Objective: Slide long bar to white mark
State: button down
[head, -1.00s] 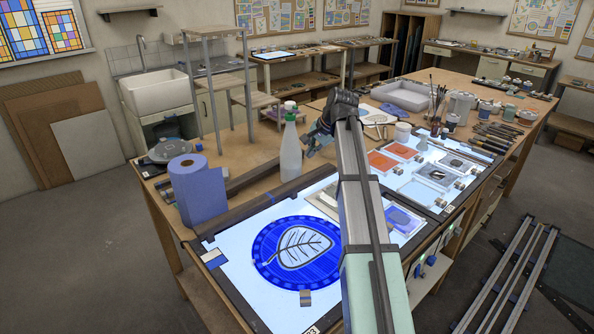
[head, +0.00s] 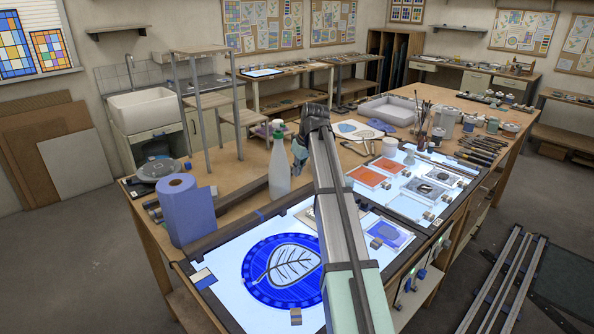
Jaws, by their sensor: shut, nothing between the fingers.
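A long dark bar (head: 238,224) lies along the far edge of the lit glass panel (head: 222,295), with a small blue patch (head: 261,215) near its middle. Its right end is hidden behind the spray bottle and my arm. My gripper (head: 299,160) points down just right of the white spray bottle (head: 279,172), beyond the panel. It is shut with nothing held. It looks apart from the bar, but its height is hard to judge. A white and blue patch (head: 204,278) sits at the panel's left edge; I cannot tell if it is the white mark.
A blue paper roll (head: 184,213) stands at the bar's left end. A blue disc with a leaf drawing (head: 283,270) lies on the panel. A second lit panel (head: 405,207) with red and grey tiles is to the right. Jars and brushes stand farther back.

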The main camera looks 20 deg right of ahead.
aim_at(298, 192)
jog(key=p+x, duration=0.2)
jog(key=x, duration=0.6)
jog(key=shift+s, duration=0.1)
jog(key=s, duration=0.1)
jog(key=s+d, duration=0.1)
jog(key=s, duration=0.1)
jog(key=shift+s+d, duration=0.1)
jog(key=shift+s, duration=0.15)
jog(key=shift+w, duration=0.2)
jog(key=shift+r, duration=0.15)
jog(key=p+v, duration=0.5)
jog(key=v, duration=0.4)
jog(key=shift+s+r, duration=0.2)
jog(key=shift+r, duration=0.15)
